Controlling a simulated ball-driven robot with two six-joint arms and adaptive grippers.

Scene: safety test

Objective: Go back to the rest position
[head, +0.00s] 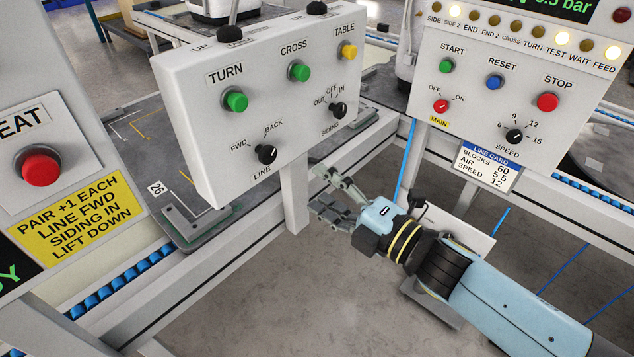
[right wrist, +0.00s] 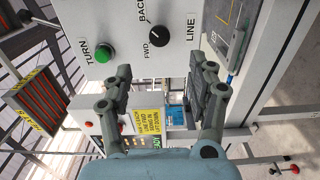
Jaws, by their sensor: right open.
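My right gripper (head: 318,188) reaches in from the lower right in the head view, in front of the white post under the TURN/CROSS/TABLE panel (head: 215,130). Its two grey fingers are apart with nothing between them. In the right wrist view the open fingers (right wrist: 165,75) point towards the panel, with the black LINE knob (right wrist: 160,39) and green TURN button (right wrist: 105,52) beyond them. The gripper appears apart from the panel in the head view. In the head view the LINE knob (head: 266,154) is left of the fingers. My left gripper is not in view.
A second panel (head: 430,95) with START, RESET and STOP buttons stands at right, a line card (head: 487,167) below it. A red button (head: 41,168) and yellow sign (head: 65,215) are at far left. Grey floor (head: 300,300) is open below the gripper.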

